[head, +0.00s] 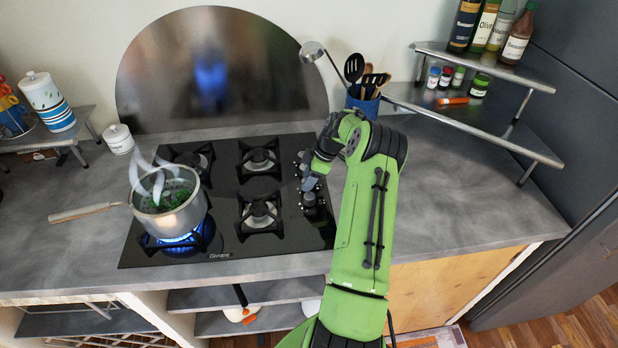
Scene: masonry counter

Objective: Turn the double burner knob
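The black gas cooktop (224,200) is set into the grey counter. A column of dark knobs (310,200) runs along its right edge. Which of them is the double burner knob I cannot tell, and my arm hides some of them. My gripper (309,183) points down over this knob column, very close to the knobs. Its fingers are small and dark against the cooktop, so I cannot see whether they are open or touch a knob. A steaming pot (167,206) with green contents stands on the front left burner, where a blue flame (180,240) burns.
The other burners (259,212) are bare. A blue utensil holder (362,104) stands behind my arm. A metal corner shelf (470,112) with bottles and jars is at the right. The pot's handle (88,213) points left. The counter right of my arm is clear.

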